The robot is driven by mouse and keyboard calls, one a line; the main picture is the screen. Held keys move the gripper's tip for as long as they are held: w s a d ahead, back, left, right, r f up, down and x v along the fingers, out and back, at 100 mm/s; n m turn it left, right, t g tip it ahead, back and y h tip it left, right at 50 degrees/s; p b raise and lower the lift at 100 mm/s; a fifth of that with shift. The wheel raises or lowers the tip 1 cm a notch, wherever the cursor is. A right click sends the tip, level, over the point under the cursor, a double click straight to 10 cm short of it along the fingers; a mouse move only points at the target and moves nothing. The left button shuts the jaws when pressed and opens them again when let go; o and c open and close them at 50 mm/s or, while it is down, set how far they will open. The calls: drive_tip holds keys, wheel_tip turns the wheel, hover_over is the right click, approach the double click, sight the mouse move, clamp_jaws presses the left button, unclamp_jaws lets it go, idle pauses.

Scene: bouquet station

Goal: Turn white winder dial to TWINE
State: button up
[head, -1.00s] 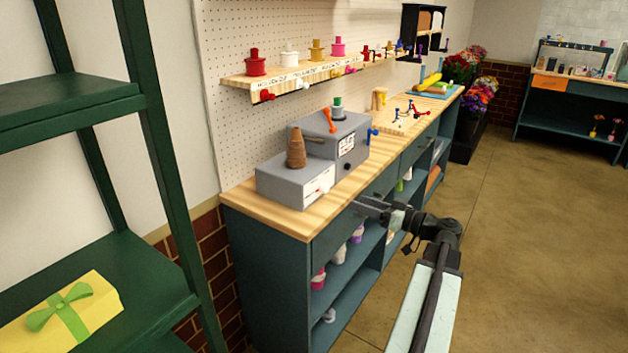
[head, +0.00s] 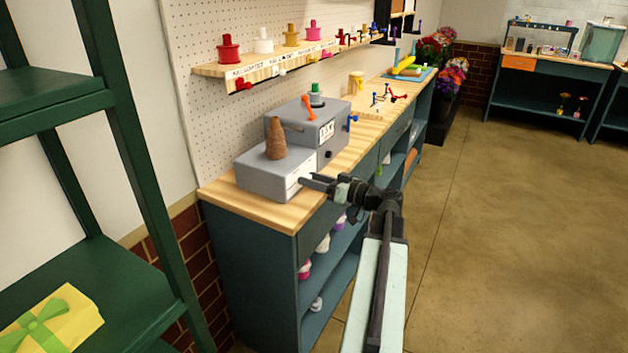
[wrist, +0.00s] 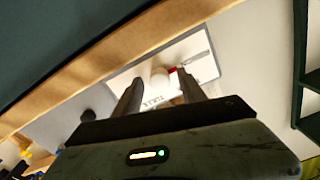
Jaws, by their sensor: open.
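The low grey winder box (head: 262,183) stands on the wooden counter with a brown twine cone (head: 276,145) on top. Its white front panel is partly hidden behind my gripper (head: 308,181) in the head view. In the wrist view the white dial (wrist: 160,77) sits on a white panel (wrist: 199,60) with printed lettering. A small red mark (wrist: 174,70) shows at the dial's right. The lettering is too small and blurred for me to tell the dial's setting. My gripper is open, its fingers to either side of the dial in the picture; contact cannot be told.
A shelf of coloured spools (head: 270,66) hangs above. A green rack (head: 105,130) stands at left. The floor (head: 470,230) at right is clear.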

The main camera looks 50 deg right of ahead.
clamp_jaws()
drive_tip(key=shift+m, duration=0.3)
drive_tip(key=m, duration=1.1)
idle(0.7)
drive_tip(key=shift+d, duration=0.1)
